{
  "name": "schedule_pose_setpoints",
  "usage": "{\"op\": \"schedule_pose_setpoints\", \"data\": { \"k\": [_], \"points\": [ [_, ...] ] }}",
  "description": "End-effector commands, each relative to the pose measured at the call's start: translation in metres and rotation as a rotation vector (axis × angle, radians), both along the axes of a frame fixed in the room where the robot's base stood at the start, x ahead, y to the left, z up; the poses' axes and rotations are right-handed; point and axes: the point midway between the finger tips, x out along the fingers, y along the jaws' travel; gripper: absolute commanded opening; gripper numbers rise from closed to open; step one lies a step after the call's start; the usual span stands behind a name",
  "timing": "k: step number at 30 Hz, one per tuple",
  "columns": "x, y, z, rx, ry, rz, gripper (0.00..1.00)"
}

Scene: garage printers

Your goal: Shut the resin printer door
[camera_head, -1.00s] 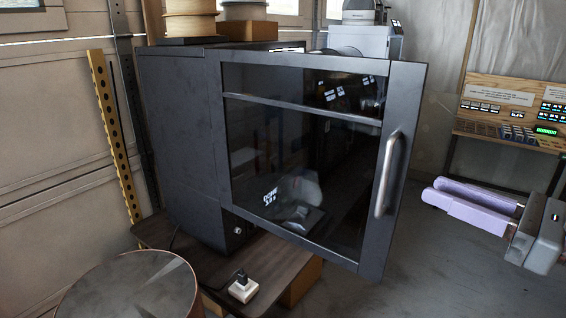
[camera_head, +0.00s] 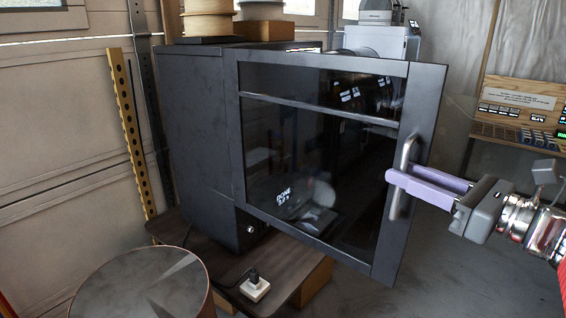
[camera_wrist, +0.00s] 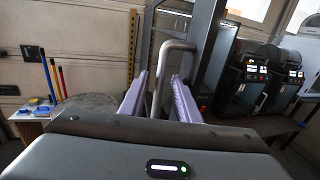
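The resin printer (camera_head: 198,150) is a dark grey cabinet on a low bench. Its glazed door (camera_head: 322,170) stands ajar, with the handle side swung out from the cabinet. A grey bar handle (camera_head: 403,165) runs upright near the door's right edge. It also shows in the wrist view (camera_wrist: 168,62). My gripper (camera_head: 402,178) has long lilac fingers that reach the handle from the right. In the wrist view my gripper (camera_wrist: 160,85) is open, with the handle between its fingers and gaps on both sides. The printer's opening is hidden behind the door.
A round-topped drum (camera_head: 140,285) stands at the front left. A white plug block (camera_head: 255,288) with a cable lies on the bench (camera_head: 195,245). Spools sit on the printer. The floor (camera_head: 455,270) right of the door is clear.

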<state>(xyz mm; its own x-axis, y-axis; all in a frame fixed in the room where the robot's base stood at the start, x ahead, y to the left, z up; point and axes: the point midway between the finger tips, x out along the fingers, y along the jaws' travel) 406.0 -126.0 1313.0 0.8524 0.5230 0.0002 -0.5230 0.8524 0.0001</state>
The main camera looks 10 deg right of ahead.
Motion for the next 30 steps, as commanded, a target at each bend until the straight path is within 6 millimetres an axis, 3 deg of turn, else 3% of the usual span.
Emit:
{"op": "schedule_pose_setpoints", "data": {
  "k": [7,17,30],
  "points": [
    [0.013,0.009,0.0,-0.001,0.001,0.002,0.29],
    [0.015,0.009,0.0,0.0,0.0,-0.001,0.29],
    [0.015,0.009,0.0,0.0,0.0,-0.001,0.0]
  ]
}}
